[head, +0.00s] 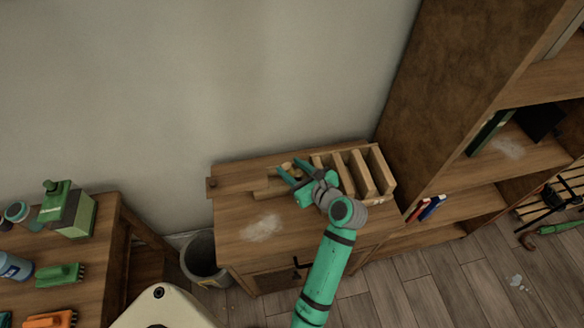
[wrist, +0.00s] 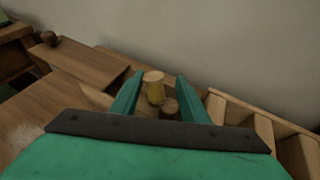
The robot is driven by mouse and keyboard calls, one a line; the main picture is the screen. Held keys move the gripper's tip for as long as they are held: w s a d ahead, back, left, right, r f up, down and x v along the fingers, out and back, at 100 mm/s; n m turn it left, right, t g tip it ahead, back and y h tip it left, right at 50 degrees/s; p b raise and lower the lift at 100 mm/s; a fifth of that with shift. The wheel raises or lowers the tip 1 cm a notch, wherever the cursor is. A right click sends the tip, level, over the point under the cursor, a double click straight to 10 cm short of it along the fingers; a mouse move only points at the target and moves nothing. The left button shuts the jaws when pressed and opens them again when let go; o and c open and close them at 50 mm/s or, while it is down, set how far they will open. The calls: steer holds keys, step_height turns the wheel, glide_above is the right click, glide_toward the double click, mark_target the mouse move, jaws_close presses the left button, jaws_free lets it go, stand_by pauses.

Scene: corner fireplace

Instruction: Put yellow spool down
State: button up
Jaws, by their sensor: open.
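The yellow spool (wrist: 154,90) stands upright in the wrist view, between the two fingers of my gripper (wrist: 158,78). Gaps show on both sides of it, so the fingers are open and apart from it. In the head view my gripper (head: 291,170) is over the back of the wooden cabinet top (head: 240,230), left of the slotted wooden rack. The spool is small and partly hidden by the fingers there. A darker round wooden piece (wrist: 170,106) sits just in front of the spool, also between the fingers.
The slotted rack (head: 361,174) stands close on the right, with a tall bookcase (head: 440,90) beyond it. The cabinet top's front left is clear. A grey bin (head: 203,262) stands on the floor at left. A table (head: 85,265) with several toys is farther left.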

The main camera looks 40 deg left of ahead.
steer(key=shift+d, duration=0.2)
steer(key=r+v, duration=0.1)
steer(key=v, duration=1.1)
steer(key=shift+a, duration=0.15)
